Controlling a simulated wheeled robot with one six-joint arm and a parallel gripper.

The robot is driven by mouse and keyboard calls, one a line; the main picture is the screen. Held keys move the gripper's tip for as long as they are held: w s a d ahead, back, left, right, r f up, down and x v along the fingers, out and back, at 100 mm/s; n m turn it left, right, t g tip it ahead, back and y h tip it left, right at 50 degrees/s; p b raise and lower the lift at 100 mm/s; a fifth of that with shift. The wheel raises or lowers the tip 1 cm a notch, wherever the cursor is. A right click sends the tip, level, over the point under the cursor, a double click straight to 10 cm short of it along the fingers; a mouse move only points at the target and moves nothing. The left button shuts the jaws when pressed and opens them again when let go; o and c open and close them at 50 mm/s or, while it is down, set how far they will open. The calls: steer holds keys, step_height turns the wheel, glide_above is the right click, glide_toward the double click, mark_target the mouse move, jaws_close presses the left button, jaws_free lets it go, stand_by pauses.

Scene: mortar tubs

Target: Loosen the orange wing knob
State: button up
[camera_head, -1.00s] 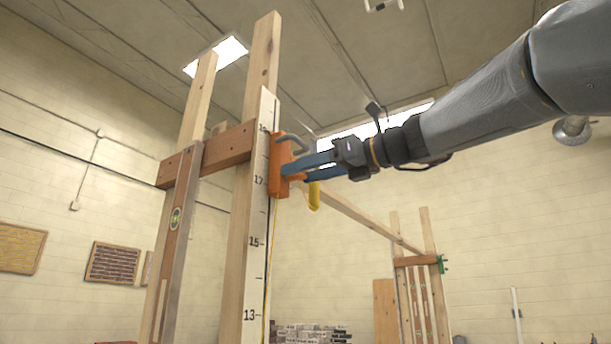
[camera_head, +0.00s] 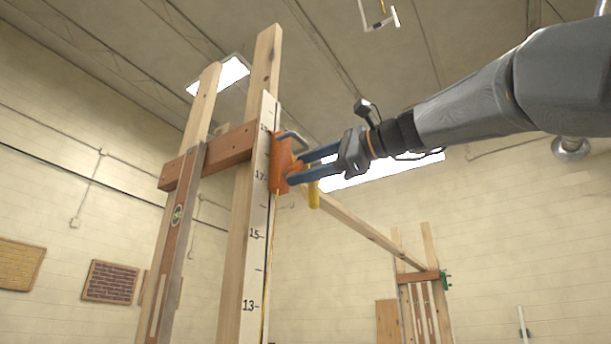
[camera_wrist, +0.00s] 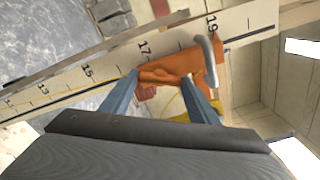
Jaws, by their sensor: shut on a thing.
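The orange wing knob (camera_wrist: 160,75) sits on an orange clamp block (camera_head: 279,165) with a grey bent handle (camera_head: 291,137). The block is on a white numbered scale strip (camera_head: 258,210) along an upright wooden post, near the mark 17. My gripper (camera_head: 292,171) reaches in from the right, its two blue fingers at the block. In the wrist view the fingertips (camera_wrist: 161,76) stand either side of the knob and are shut on it. In the head view the fingers largely hide the knob.
A yellow piece (camera_head: 313,194) hangs just below my fingers. A reddish wooden crosspiece (camera_head: 228,150) joins the two posts, and a spirit level (camera_head: 178,215) stands against the left one. A second wooden frame (camera_head: 420,277) stands farther right.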

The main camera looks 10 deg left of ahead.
steer(key=n+b, duration=0.2)
steer(key=n, duration=0.3)
steer(key=shift+b, duration=0.3)
steer(key=shift+n, duration=0.3)
steer(key=o, duration=1)
steer(key=shift+o, duration=0.2)
steer(key=shift+d, duration=0.1)
steer(key=b+v, duration=0.2)
steer(key=v, duration=0.5)
steer(key=shift+d, duration=0.35)
steer(key=shift+s, duration=0.15)
